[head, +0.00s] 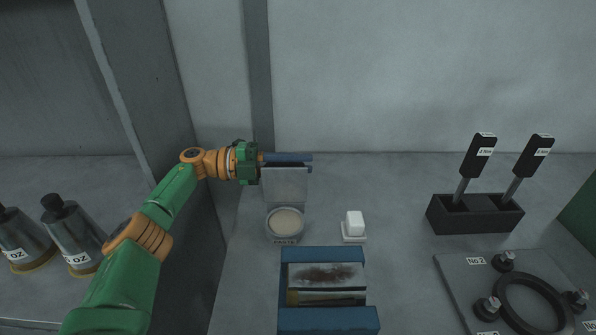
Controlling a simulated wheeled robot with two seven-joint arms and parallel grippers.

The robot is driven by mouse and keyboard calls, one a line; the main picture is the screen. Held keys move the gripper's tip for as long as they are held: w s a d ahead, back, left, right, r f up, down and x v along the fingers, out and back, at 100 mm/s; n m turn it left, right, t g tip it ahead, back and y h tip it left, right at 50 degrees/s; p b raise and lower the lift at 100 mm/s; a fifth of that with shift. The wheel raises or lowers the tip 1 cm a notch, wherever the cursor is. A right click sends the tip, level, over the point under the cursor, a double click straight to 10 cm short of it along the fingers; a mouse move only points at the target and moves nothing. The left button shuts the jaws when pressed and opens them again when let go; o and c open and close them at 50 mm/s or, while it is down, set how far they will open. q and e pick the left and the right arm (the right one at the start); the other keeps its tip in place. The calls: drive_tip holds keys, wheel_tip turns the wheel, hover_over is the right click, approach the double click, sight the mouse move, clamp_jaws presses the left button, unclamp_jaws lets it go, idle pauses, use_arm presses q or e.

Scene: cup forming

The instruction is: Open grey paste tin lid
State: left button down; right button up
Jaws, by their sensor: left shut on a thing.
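The grey paste tin (285,235) stands on the table left of centre, a round tin with pale paste showing inside. Its lid (286,186) is a grey square-looking panel that stands raised at the tin's back edge. My left gripper (290,162) reaches in from the left and is shut on the lid's upper edge, with its fingers lying across it. The exact contact is small and partly hidden by the fingers. My right gripper is not in view.
A white block on a small base (354,226) stands right of the tin. A blue tray (328,318) lies in front. A black holder (475,216) with two dark-handled tools stands at right, near a plate with a ring (460,285).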

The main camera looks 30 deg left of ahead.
use_arm(q)
drive_tip(key=shift+w+a+f+n+b, duration=0.15)
drive_tip(key=shift+w+n+b, duration=0.2)
drive_tip(key=shift+n, duration=0.25)
drive_tip(key=c, duration=0.9)
unclamp_jaws()
drive_tip(key=shift+s, duration=0.1)
